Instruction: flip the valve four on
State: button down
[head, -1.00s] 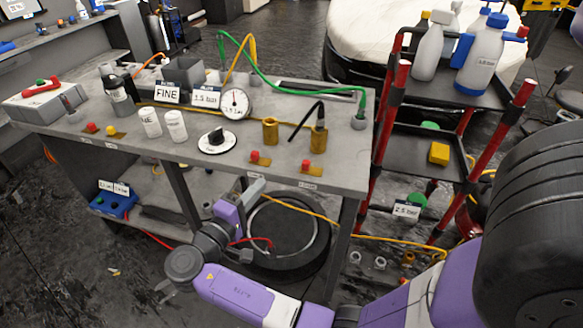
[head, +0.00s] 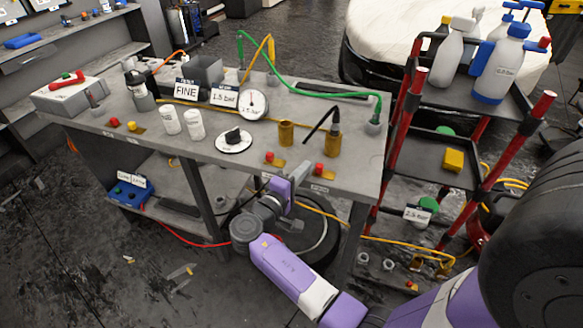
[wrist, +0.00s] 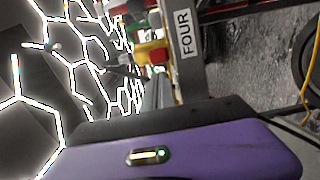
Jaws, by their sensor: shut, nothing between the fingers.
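The label reading FOUR (wrist: 185,32) is on the bench's front edge in the wrist view. A red valve handle (wrist: 157,56) with yellow beside it shows next to that label. In the head view a red-handled valve on a brass-coloured base (head: 319,168) sits at the bench's front right, above a small label (head: 320,188) too small to read; it appears to be the same valve. My gripper (head: 302,169) is at the front edge, just left of this valve, and looks shut and empty. Whether it touches the valve cannot be told.
Another red-handled valve (head: 269,158) stands left of my gripper, and more sit farther left. Brass cups (head: 286,133), a dial gauge (head: 254,104) and a black knob on a white disc (head: 234,143) stand behind. A red-posted cart (head: 397,150) is close on the right.

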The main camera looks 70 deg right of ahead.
aim_at(322, 170)
jog(key=shift+s, duration=0.4)
jog(key=shift+s+d+p, duration=0.2)
jog(key=shift+s+p, duration=0.25)
jog(key=shift+s, duration=1.4)
